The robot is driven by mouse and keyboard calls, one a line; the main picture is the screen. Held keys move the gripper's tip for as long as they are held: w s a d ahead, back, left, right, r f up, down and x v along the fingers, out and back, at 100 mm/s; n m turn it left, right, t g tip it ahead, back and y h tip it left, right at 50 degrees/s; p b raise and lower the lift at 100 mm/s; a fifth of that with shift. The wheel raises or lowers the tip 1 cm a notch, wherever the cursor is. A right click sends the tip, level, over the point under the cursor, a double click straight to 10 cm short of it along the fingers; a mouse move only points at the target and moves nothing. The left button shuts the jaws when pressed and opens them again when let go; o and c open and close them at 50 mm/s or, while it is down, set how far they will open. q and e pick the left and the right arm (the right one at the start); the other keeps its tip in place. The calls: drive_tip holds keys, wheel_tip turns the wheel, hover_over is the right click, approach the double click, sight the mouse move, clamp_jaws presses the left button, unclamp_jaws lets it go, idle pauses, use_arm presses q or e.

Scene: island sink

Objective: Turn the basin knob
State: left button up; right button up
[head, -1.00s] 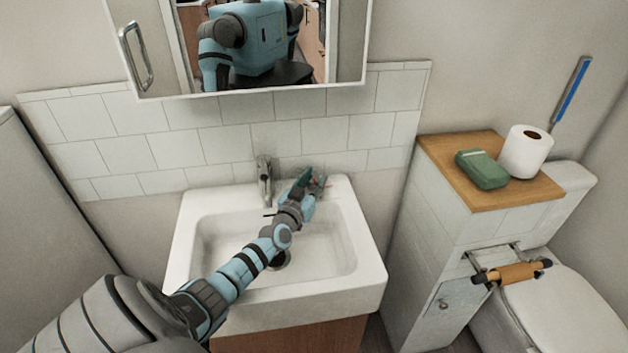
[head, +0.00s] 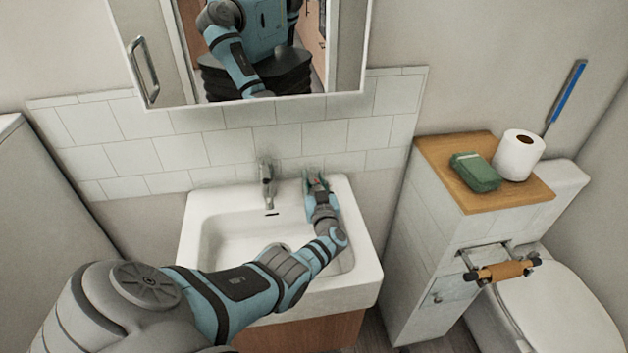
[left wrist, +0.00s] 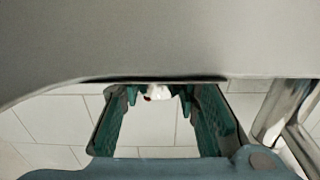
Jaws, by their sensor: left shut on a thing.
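The white sink basin (head: 200,250) is fixed to the tiled wall, with a chrome faucet (head: 266,185) at its back edge. My left gripper (head: 317,183) is at the back right of the sink, to the right of the faucet, and covers most of what it holds there. In the left wrist view, its green fingers close around a small white knob (left wrist: 158,91) with a red spot. The faucet also shows in the left wrist view (left wrist: 280,108), to the right of the fingers. My right gripper is not in view.
A mirror cabinet (head: 350,60) with a handle hangs above the sink and reflects me. A toilet (head: 560,310) stands at the far right.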

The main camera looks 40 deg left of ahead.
use_arm(q)
drive_tip(key=shift+n+g+y, duration=0.4)
drive_tip(key=shift+g, duration=0.1)
drive_tip(key=o, duration=1.2)
drive_tip(key=shift+r, duration=0.1)
wheel_tip(320, 180, up, 10)
drive_tip(key=shift+f, duration=0.15)
